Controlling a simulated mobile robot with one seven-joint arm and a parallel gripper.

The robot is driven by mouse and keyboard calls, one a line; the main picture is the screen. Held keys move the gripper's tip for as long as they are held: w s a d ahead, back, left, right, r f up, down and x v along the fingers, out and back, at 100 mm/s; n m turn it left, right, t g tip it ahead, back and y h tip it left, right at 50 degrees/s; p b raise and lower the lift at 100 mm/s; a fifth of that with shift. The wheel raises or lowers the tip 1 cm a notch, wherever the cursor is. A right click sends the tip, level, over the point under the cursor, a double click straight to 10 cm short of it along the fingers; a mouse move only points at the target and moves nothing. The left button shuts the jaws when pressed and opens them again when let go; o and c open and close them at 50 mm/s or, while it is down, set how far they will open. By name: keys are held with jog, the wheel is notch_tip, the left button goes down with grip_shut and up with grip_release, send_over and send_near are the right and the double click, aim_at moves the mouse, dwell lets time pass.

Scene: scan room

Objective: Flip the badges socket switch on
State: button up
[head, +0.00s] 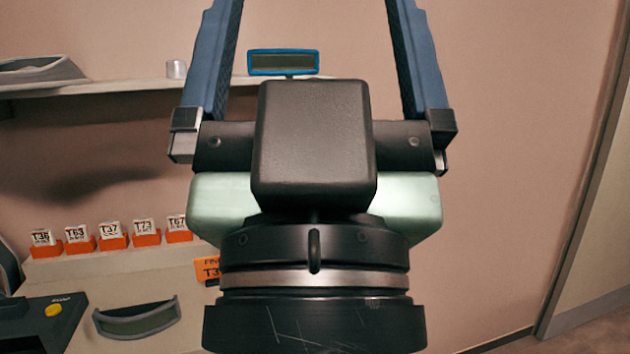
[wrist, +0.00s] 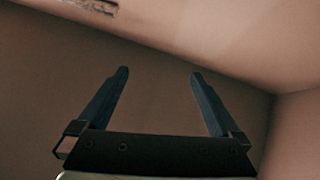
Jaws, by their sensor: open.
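My gripper (head: 312,8) is open and empty in the head view, its two blue fingers wide apart and running past the top edge. In the wrist view my gripper (wrist: 160,73) shows both fingertips, with nothing between them and bare wall and ceiling beyond. No socket or switch can be made out in either view. Several white labelled cards in orange holders, possibly the badges, such as the T37 one (head: 111,234), stand in a row at the lower left of the head view. My gripper and wrist hide the middle of that view.
A wall shelf (head: 120,88) at the upper left bears a grey tray (head: 38,70) and a small cup (head: 176,69). A blue-framed display (head: 283,62) shows behind my fingers. An orange sign (head: 207,270) is partly hidden by my wrist. Bare wall (head: 520,130) lies to the right.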

notch_tip(320, 180, up, 12)
jog(key=p, duration=1)
jog(key=shift+r, duration=0.15)
